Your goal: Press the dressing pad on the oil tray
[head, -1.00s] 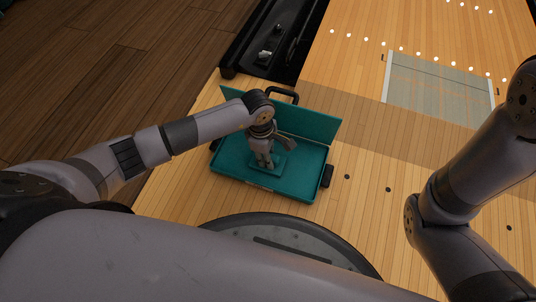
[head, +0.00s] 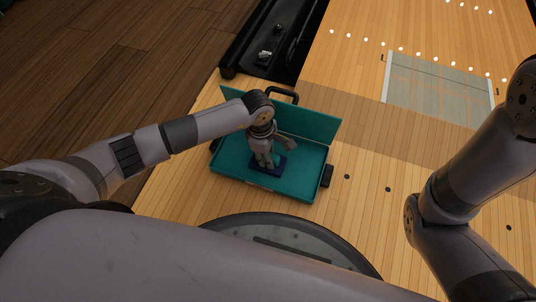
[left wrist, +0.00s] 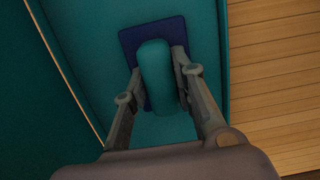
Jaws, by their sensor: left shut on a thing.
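The oil tray (head: 303,183) is an open teal case on the light wooden floor, with a raised panel along its back. Inside it lies the dressing pad, a dark blue square plate (head: 281,169). In the left wrist view the pad (left wrist: 128,42) has a rounded teal grip (left wrist: 157,75) on top. My left gripper (head: 264,163) reaches down into the tray, shut on this grip, one finger on each side. The pad looks flat against the tray floor; contact underneath is hidden. My right arm shows at the right, but its gripper is out of view.
A black channel (head: 275,40) with small dark items runs behind the case. A light lane (head: 445,30) with white dots and a greyish patch (head: 438,85) lies at the back right. The wooden floor right of the case is clear.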

